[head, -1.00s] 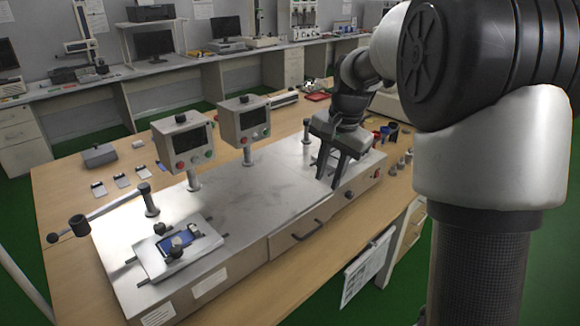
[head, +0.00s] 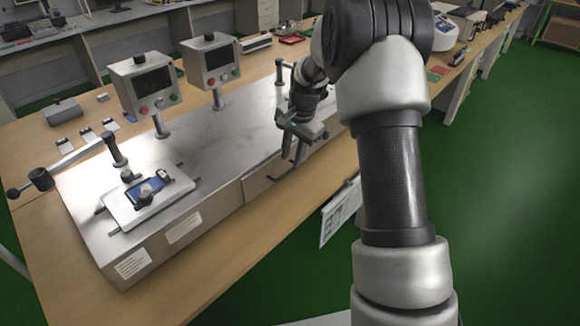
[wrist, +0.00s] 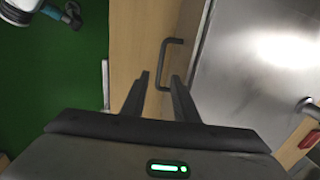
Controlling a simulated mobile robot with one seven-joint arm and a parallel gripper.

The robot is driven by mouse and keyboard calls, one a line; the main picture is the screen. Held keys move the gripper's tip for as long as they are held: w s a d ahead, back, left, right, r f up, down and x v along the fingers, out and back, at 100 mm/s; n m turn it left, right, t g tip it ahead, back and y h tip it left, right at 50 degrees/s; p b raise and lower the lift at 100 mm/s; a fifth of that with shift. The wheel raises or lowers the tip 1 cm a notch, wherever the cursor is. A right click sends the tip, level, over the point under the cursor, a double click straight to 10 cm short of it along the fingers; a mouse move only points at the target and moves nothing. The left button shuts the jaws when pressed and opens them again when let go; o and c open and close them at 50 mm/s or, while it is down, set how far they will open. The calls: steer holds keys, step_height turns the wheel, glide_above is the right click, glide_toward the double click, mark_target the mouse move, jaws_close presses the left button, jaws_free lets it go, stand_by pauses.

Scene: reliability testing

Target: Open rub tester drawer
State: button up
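The rub tester (head: 215,140) is a long box with a metal top, standing on the wooden bench. Its drawer (head: 258,184) is in the front side and looks closed. The dark bar handle (wrist: 166,62) shows in the wrist view, just beyond my fingertips and roughly in line with the gap between them; I see no contact. My gripper (wrist: 159,78) is open and empty, with its two dark fingers apart. In the head view my gripper (head: 292,155) is at the tester's front edge, by the drawer, and partly covers the handle area.
Two control boxes with screens (head: 147,85) stand behind the tester top. A sample plate with a blue piece (head: 148,196) lies on its left end. White sheets (head: 340,212) hang from the bench's front edge. Green floor (head: 490,190) is free to the right.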

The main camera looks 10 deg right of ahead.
mark_target(290, 164)
steer(key=shift+w+a+f, duration=0.1)
steer(key=shift+w+f, duration=0.05)
steer(key=shift+f, duration=0.9)
steer(key=shift+w+a+f, duration=0.1)
steer(key=shift+w+f, duration=0.05)
steer(key=shift+f, duration=0.9)
steer(key=shift+c, duration=0.4)
jaws_close()
